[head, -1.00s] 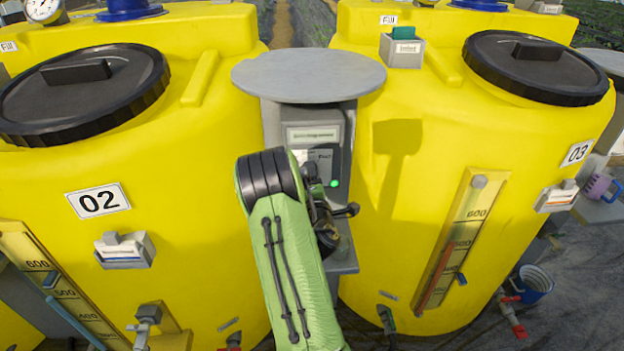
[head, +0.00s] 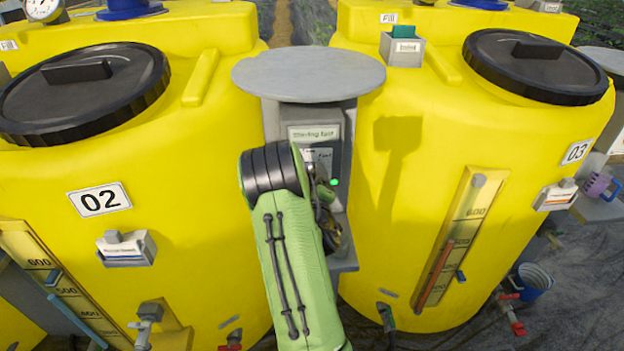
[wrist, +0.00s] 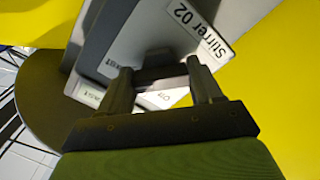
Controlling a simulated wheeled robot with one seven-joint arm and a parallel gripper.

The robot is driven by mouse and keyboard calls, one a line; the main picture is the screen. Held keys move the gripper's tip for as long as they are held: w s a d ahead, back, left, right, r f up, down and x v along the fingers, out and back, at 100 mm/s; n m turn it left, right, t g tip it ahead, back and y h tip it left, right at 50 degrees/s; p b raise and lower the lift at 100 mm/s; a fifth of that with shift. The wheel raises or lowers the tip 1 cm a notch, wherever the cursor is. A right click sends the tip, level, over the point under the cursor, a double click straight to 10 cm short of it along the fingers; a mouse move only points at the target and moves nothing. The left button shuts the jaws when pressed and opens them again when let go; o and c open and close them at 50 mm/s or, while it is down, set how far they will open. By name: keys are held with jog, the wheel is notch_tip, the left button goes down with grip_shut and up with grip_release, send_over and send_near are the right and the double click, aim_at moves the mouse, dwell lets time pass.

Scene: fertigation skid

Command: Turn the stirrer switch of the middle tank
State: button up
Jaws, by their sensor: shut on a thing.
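The stirrer switch box (head: 344,150) stands between the yellow tanks 02 and 03, under a round grey top. Its display (head: 314,134) reads "Stirring fast" and a green lamp (head: 334,182) is lit. In the wrist view the box (wrist: 140,35) is labelled "Stirrer 02". My gripper (wrist: 162,80) is at the box front, with a dark bar-shaped switch knob (wrist: 160,74) between its two fingers, shut on it. "OFF" and "FAST" markings show beside it. In the head view my green arm hides the knob and most of the gripper.
Tank 02 (head: 200,200) is close on the left and tank 03 (head: 400,250) on the right, leaving a narrow gap. The round grey top (head: 308,72) overhangs the box. A blue bucket (head: 532,280) and a purple mug (head: 596,188) are at right.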

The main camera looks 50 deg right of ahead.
jog(key=shift+r+m, duration=0.2)
jog(key=shift+m, duration=0.5)
jog(key=o, duration=1.1)
jog(key=shift+d+f, duration=0.1)
jog(key=shift+c, duration=0.2)
jog(key=shift+w, duration=0.1)
jog(key=shift+f, duration=0.1)
